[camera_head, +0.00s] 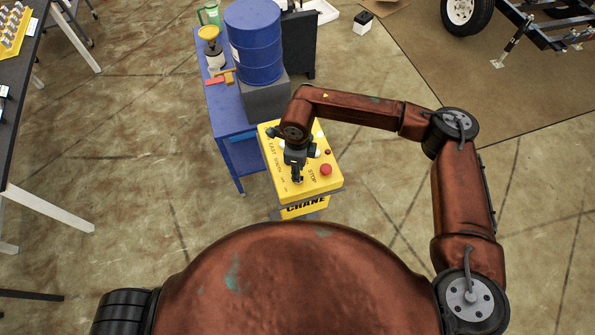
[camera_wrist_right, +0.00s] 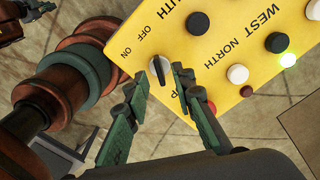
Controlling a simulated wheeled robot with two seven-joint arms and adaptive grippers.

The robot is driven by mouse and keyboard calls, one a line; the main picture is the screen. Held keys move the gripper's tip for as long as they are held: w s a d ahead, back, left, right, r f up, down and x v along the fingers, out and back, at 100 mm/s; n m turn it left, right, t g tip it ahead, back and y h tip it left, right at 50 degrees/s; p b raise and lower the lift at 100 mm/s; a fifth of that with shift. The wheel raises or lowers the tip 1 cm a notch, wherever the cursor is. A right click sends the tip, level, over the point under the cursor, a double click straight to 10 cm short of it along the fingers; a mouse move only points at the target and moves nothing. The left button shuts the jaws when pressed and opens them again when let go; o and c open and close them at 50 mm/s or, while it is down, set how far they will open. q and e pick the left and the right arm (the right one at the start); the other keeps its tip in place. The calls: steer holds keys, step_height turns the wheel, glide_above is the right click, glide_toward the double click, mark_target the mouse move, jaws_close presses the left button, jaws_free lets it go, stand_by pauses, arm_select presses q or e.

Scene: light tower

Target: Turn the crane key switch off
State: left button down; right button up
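The yellow crane control box (camera_head: 327,186) stands in front of me in the head view. Its key switch (camera_wrist_right: 159,70), a small round knob with a black and silver face, shows in the wrist view beside the ON and OFF labels. I cannot tell clearly which label it points at. My right gripper (camera_head: 297,179) is over the box and hides the switch in the head view. In the wrist view its two green fingers (camera_wrist_right: 161,76) are apart, one on each side of the switch. Contact is not clear.
A red stop button (camera_head: 326,169) sits right of my gripper. Black and white buttons and a lit green lamp (camera_wrist_right: 288,60) are on the panel (camera_wrist_right: 232,45). A blue table (camera_head: 228,128) with a blue barrel (camera_head: 254,45) stands behind the box.

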steer(key=shift+f, duration=0.95)
steer(key=shift+c, duration=0.2)
jaws_close()
